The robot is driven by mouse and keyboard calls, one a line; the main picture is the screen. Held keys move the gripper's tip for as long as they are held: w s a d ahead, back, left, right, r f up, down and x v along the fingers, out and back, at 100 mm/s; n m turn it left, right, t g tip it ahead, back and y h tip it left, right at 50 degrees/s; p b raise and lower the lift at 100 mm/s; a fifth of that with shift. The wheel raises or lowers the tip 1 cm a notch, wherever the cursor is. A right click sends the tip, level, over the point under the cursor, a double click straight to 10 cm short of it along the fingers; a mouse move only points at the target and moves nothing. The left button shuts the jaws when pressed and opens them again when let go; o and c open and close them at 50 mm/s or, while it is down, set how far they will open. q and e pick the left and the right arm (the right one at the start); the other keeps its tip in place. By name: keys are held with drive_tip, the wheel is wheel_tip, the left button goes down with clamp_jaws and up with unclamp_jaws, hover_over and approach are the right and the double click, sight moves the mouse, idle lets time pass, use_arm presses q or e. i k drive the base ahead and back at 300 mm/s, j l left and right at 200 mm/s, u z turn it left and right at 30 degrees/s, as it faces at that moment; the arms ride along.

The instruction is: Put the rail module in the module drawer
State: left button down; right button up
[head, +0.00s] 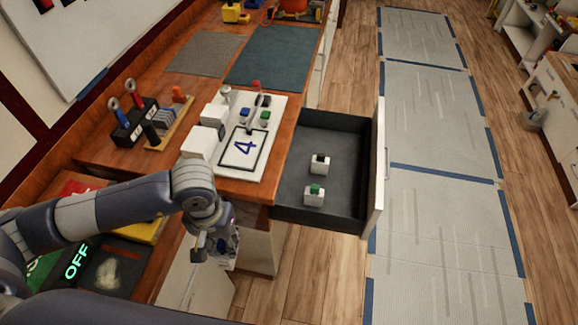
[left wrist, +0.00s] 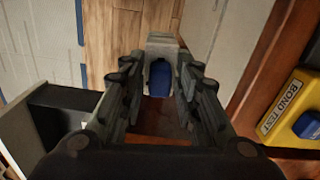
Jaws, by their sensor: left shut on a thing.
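My left gripper (head: 215,246) is low in front of the bench, left of the open module drawer. In the left wrist view its fingers (left wrist: 160,95) are shut on a rail module (left wrist: 159,76), a pale block with a blue part. The module is mostly hidden by the gripper in the head view. The module drawer (head: 290,190) is pulled out, with a dark interior and pale front. Inside stand a module with a black top (head: 320,162) and one with a green top (head: 314,195). My right gripper is not in view.
A tool holder (head: 133,122) stands further left.

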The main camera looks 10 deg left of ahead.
sight(324, 144)
drive_tip(key=i+l+u, duration=0.1)
drive_tip(key=l, duration=0.25)
drive_tip(key=i+l+u, duration=0.15)
drive_tip(key=l, duration=0.25)
drive_tip(key=i+l+u, duration=0.1)
drive_tip(key=l, duration=0.3)
drive_tip(key=i+l+u, duration=0.1)
drive_tip(key=l, duration=0.3)
drive_tip(key=i+l+u, duration=0.35)
drive_tip(key=i+l, duration=0.15)
drive_tip(key=l, duration=0.2)
drive_tip(key=i+l+u, duration=0.15)
drive_tip(key=l, duration=0.25)
drive_tip(key=i+l+u, duration=0.15)
drive_tip(key=i+l, duration=0.15)
drive_tip(key=l, duration=0.1)
